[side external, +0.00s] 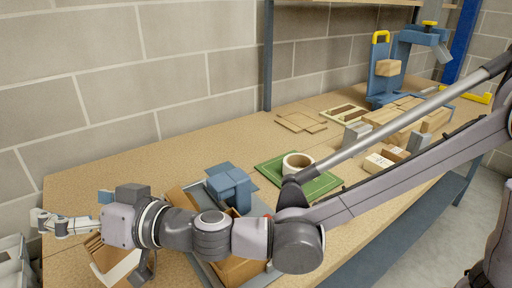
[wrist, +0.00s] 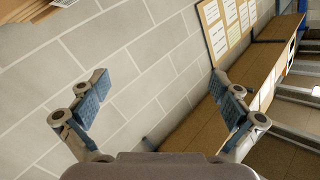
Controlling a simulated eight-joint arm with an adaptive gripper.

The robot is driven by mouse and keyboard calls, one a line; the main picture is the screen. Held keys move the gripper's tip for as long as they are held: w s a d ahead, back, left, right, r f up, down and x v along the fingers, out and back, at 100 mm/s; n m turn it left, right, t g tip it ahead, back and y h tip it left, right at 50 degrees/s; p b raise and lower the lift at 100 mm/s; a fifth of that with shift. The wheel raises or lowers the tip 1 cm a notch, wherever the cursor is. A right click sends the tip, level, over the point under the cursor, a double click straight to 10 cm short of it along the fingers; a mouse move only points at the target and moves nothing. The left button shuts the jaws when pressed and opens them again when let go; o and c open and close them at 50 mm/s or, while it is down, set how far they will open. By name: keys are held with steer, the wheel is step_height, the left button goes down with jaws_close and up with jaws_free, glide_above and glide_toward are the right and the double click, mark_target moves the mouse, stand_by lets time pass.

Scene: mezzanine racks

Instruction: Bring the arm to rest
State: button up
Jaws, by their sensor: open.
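My gripper (side external: 45,222) is at the far left of the side external view, stretched out level above the left end of the workbench (side external: 120,165). In the wrist view my gripper (wrist: 163,84) has its two blue-padded fingers wide apart, with nothing between them. Beyond the fingers is the block wall (wrist: 140,45), with a long brown surface to the right. My arm reaches across the front of the bench from the right and hides part of what lies there.
A tape roll (side external: 297,166) sits on a green mat (side external: 270,170). Several cartons (side external: 382,158) and a blue stand (side external: 384,75) are farther right. The bench's back left is clear.

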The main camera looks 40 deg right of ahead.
steer(key=w+d+r+m+t+h, duration=0.1)
steer(key=w+d+r+m, duration=0.2)
steer(key=d, duration=0.4)
steer(key=w+d+r+t+h, duration=0.1)
steer(key=w+d+r+h, duration=0.1)
steer(key=d+r, duration=0.3)
steer(key=d+f+m+h, duration=0.1)
steer(key=d+f+h, duration=0.1)
steer(key=d, duration=0.7)
steer(key=d+f+m+h, duration=0.1)
steer(key=d+f+h, duration=0.15)
steer(key=d, duration=0.55)
steer(key=s+d+f+g+h, duration=0.2)
steer(key=s+d+f, duration=0.1)
steer(key=d, duration=0.4)
steer(key=s+d+f+g+h, duration=0.2)
steer(key=s+d+f, duration=0.1)
steer(key=d, duration=0.4)
steer(key=s+d+f+n+g, duration=0.2)
steer(key=s+d+f+g, duration=0.2)
steer(key=s+f, duration=0.6)
steer(key=s+d, duration=0.2)
steer(key=s, duration=0.2)
steer(key=shift+f, duration=0.35)
